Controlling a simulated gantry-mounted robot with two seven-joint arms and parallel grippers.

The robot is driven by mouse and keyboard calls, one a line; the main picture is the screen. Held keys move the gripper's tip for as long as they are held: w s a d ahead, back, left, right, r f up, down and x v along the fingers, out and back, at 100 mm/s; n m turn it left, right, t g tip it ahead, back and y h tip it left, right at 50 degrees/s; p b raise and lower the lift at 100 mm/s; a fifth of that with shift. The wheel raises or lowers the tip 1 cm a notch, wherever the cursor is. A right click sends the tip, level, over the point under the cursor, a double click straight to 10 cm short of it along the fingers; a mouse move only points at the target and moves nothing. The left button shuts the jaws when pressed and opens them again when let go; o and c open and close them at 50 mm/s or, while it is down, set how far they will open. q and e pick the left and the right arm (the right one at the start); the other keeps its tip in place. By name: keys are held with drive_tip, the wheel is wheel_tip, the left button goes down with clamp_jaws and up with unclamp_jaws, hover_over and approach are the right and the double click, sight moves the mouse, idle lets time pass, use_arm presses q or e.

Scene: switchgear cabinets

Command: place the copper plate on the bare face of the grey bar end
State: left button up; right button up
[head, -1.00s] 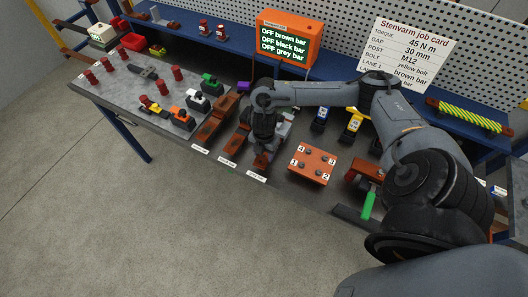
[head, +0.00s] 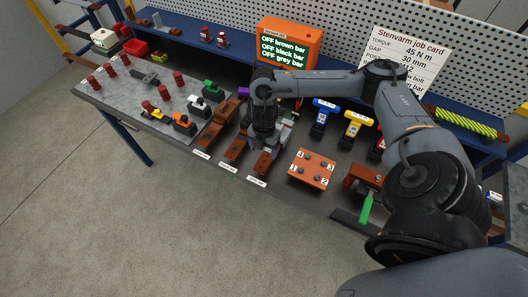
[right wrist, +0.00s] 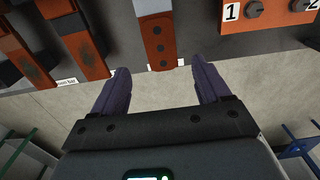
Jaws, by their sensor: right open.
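In the head view the grey bar end (head: 263,163) points forward above its label, below my right gripper (head: 262,143). In the right wrist view a copper-coloured piece (right wrist: 157,42) with dark round spots lies at this bar's end, beyond a grey block. I cannot tell whether it is a separate copper plate or the bar's own face. My right gripper's fingers (right wrist: 160,68) are open and apart on either side of the view, with nothing between them. My left gripper is not in view.
Two other bars (head: 211,142) (head: 236,150) stand left of the grey bar. A copper-coloured block with numbered bolts (head: 312,168) sits to the right. Blue and yellow tools (head: 326,106) (head: 356,122) stand behind it. A green-handled tool (head: 367,208) lies further right. The floor in front is free.

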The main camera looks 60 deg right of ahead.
wheel_tip(320, 180, up, 5)
drive_tip(key=p, duration=0.2)
drive_tip(key=w+a+f+n+t+y, duration=0.1)
drive_tip(key=w+a+f+t, duration=0.1)
drive_tip(key=a, duration=0.7)
drive_tip(key=w+a+f+n+t+y, duration=0.1)
drive_tip(key=w+a+f+y, duration=0.1)
drive_tip(key=a, duration=0.7)
drive_tip(key=a+r+m+t+y, duration=0.1)
drive_tip(key=a+r+m+t, duration=0.1)
drive_tip(key=a, duration=0.5)
drive_tip(key=a+r+m+t, duration=0.1)
drive_tip(key=a+m+t, duration=0.15)
drive_tip(key=a, duration=0.45)
drive_tip(key=s+d+m+g+h, duration=0.3)
drive_tip(key=s+d+m, duration=0.6)
drive_tip(key=s+m, duration=0.4)
drive_tip(key=shift+s+d+f+g+h, duration=0.4)
drive_tip(key=shift+s+g, duration=0.05)
drive_tip(key=shift+s, duration=0.15)
drive_tip(key=shift+m, duration=0.25)
wheel_tip(320, 180, up, 11)
drive_tip(key=p, duration=1.1)
drive_tip(key=shift+r+p, duration=0.15)
drive_tip(key=shift+p, duration=0.15)
